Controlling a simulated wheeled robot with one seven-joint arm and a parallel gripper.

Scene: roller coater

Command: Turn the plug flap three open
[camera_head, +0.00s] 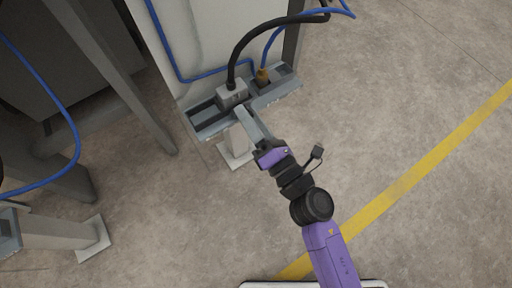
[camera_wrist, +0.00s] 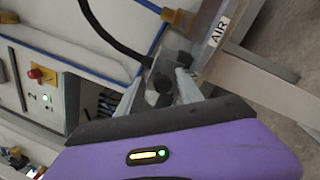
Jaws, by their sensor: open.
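A grey plug housing (camera_head: 231,95) with a thick black cable sits on the metal bracket (camera_head: 203,121) at the machine's side. My gripper (camera_head: 242,112) reaches it from the lower right, with its fingers at the near side of the housing. In the wrist view my gripper (camera_wrist: 164,66) is open, one finger on each side of the grey housing (camera_wrist: 172,64) and a dark round part. Whether the fingers touch it cannot be told. No flap can be clearly picked out; the fingers hide part of the housing.
A brass fitting (camera_head: 263,76) with a blue hose stands right of the housing. An AIR label (camera_wrist: 219,32) is on the bracket's edge. A panel with a red knob (camera_wrist: 40,75) is at left in the wrist view. The floor right of the bracket is clear.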

